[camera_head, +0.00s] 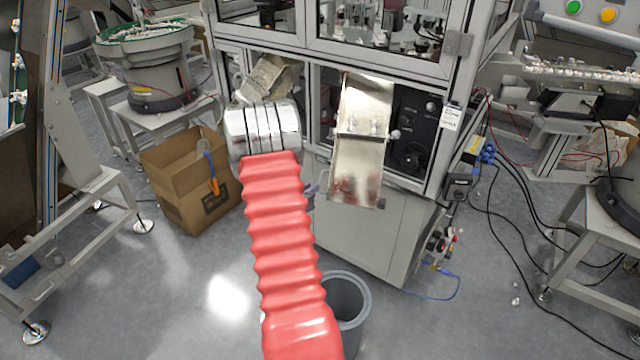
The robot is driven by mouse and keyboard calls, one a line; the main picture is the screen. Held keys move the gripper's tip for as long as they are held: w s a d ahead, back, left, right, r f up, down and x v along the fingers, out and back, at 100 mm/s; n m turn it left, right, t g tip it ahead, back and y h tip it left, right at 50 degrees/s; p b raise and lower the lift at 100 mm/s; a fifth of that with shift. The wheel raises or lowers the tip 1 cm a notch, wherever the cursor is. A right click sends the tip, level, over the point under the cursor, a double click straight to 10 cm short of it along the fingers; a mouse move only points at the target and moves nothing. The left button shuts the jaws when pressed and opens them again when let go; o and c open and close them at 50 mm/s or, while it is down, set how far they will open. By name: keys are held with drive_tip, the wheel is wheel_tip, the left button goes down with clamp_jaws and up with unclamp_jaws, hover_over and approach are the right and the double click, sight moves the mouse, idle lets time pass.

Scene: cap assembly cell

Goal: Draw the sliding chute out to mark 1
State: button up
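A shiny metal chute (360,165) slopes down out of the right opening of the machine's front. A crossbar with small knobs crosses its middle, and its lower end has reddish-brown stains. A second metal chute (270,76) shows in the left opening, partly behind my arm. I cannot read any numbered mark on either chute. My arm in its red sleeve reaches up from the bottom, and its silver end, my gripper (262,129), is in front of the left opening, left of the right chute. Its fingers are hidden, so I cannot tell whether it touches the left chute.
A grey bin (352,296) stands on the floor below the right chute, partly behind my arm. An open cardboard box (190,185) is to the left. A bowl feeder (150,65) stands behind it. Black cables (505,225) trail over the floor at right.

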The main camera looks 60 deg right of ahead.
sight(320, 181)
drive_tip(key=x, duration=0.9)
clamp_jaws()
idle(1.4)
